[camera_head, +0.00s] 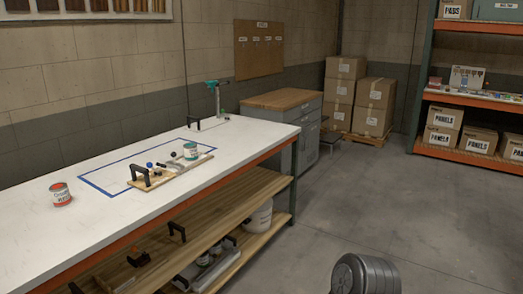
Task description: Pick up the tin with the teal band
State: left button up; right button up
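The tin with the teal band (190,152) stands upright on the white workbench (110,215), at the far right end of a light wooden board (172,178). It is small in the view, and its label cannot be read. A second tin with a red-orange band (61,195) stands apart at the left of the bench. Neither of my grippers shows in the head view.
The board also carries a black handle (139,178) and small knobs beside the teal tin. Blue tape (115,172) outlines a bench area. A green-topped stand (217,96) is at the back. A dark grey ribbed cylinder (366,275) is at the bottom; open floor lies right.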

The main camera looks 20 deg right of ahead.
aim_at(191, 149)
jog(key=z, duration=0.1)
jog(key=i+l+z, duration=0.1)
jog(key=i+z, duration=0.15)
jog(key=i, duration=0.25)
jog(key=i+z, duration=0.3)
jog(key=i, duration=0.25)
jog(key=i+j+z, duration=0.25)
jog(key=i, duration=0.25)
jog(key=i+j+z, duration=0.1)
jog(key=i+z, duration=0.15)
jog(key=i, duration=0.3)
